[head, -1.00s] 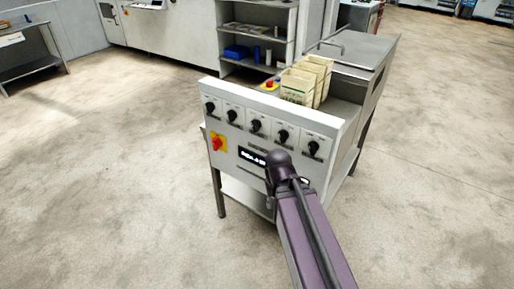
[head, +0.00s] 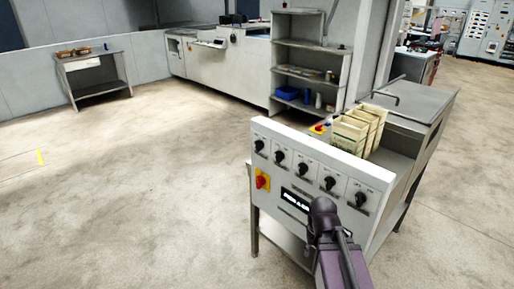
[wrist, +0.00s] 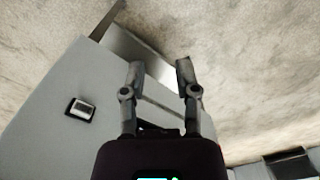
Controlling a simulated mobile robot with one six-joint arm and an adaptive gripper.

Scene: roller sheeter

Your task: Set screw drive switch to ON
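The control panel (head: 290,205) of the roller sheeter is on the near face of the machine in the head view. It carries a row of several black rotary switches, among them the leftmost knob (head: 259,145), a middle knob (head: 301,169) and the rightmost knob (head: 361,199). Their labels are too small to read, so I cannot tell which is the screw drive switch. My arm covers the panel's lower right. In the wrist view my gripper (wrist: 158,68) is open and empty, with its fingers apart, beside a grey panel with a small black-framed part (wrist: 81,109).
A red knob on a yellow plate (head: 262,181) and a display (head: 297,198) are on the panel. Cream boxes (head: 356,130) stand on the machine top. A grey shelf (head: 303,60) stands behind. Open floor (head: 120,190) lies left.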

